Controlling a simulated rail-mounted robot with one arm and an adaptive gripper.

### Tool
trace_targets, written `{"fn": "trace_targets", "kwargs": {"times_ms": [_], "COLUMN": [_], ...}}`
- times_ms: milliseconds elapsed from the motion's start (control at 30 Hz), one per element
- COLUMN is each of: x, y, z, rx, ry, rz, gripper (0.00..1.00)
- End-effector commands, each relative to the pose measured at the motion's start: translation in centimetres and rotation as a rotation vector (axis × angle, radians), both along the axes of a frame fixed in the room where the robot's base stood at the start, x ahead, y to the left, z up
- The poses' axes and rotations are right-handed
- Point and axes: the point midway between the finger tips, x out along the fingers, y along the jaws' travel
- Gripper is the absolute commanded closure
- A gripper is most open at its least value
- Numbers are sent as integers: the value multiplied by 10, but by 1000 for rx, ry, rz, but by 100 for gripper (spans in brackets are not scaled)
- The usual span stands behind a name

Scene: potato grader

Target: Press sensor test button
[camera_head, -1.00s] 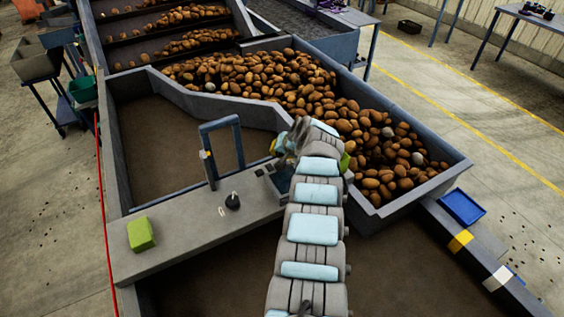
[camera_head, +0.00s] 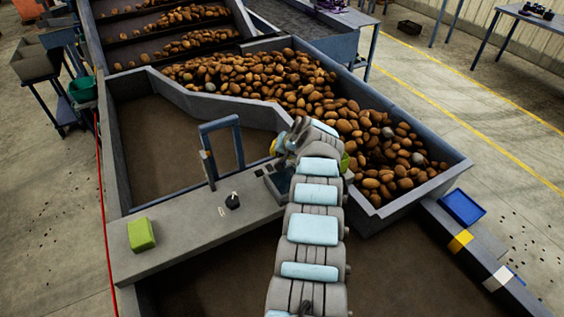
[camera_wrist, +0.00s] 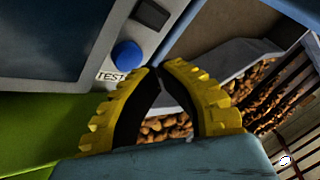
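The round blue button (camera_wrist: 127,54) sits on a grey panel in the wrist view, beside a white label reading TEST (camera_wrist: 111,76). A dark screen (camera_wrist: 50,35) fills the panel's left side, and a dark rectangular part (camera_wrist: 150,14) is above the button. My gripper (camera_wrist: 161,69) has yellow ribbed fingers with dark inner pads. Its tips meet, with nothing seen between them, just right of and below the button in the picture. Contact with the button does not show.
A black knob (camera_head: 232,201) and a green block (camera_head: 141,234) sit on the grey ledge (camera_head: 185,225). Potatoes (camera_head: 300,85) fill the bin behind. A blue tray (camera_head: 462,207) lies at right.

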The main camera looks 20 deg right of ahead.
Motion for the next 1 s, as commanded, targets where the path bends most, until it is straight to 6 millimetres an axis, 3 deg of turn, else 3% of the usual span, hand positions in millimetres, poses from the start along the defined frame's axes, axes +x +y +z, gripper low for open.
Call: {"fn": "trace_targets", "kwargs": {"times_ms": [1000], "x": [0], "y": [0], "z": [-12], "rx": [0], "ry": [0], "rz": [0], "gripper": [100]}}
